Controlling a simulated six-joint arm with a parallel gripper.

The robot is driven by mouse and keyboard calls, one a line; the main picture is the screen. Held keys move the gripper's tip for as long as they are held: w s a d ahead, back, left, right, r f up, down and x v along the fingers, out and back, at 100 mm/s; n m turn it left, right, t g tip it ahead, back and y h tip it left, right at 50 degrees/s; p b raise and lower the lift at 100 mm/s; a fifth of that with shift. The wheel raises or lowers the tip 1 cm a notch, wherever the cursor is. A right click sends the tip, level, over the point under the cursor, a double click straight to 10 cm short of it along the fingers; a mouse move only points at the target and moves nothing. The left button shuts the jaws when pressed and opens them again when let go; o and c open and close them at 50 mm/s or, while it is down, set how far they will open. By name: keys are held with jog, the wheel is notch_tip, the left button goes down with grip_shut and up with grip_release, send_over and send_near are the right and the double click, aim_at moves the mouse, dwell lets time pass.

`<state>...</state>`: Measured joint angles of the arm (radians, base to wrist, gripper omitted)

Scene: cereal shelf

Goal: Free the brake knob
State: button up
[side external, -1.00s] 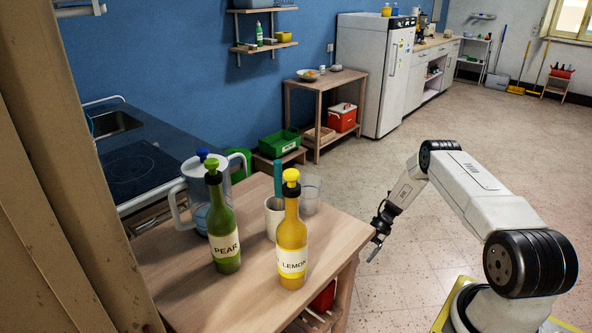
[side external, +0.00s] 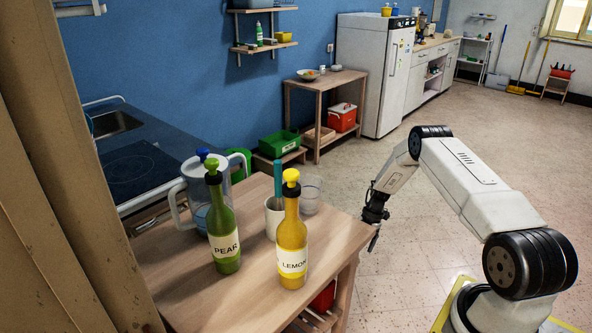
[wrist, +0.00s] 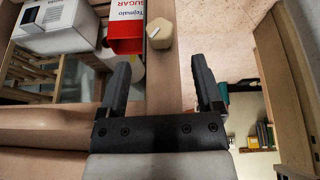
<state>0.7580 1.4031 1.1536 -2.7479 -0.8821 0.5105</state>
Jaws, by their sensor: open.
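I cannot make out a brake knob for certain in either view. My gripper (side external: 374,232) hangs pointing down just beyond the right edge of the wooden table (side external: 180,285) in the side view. In the wrist view my gripper (wrist: 160,66) is open, with nothing between its two dark fingers. A cream faceted piece (wrist: 161,36) with a small metallic strip lies ahead of the gap between the fingers, apart from them. I cannot tell whether it is a knob.
On the table stand a green PEAR bottle (side external: 222,225), a yellow LEMON bottle (side external: 292,245), a jug (side external: 192,190), a clear glass (side external: 310,192) and a cup (side external: 272,220). The wrist view shows a red-and-white sugar box (wrist: 126,28) and a white box (wrist: 65,25). Open floor lies right of the table.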

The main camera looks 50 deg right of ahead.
aim_at(356, 258)
jog(key=shift+x, duration=3.2)
grip_shut()
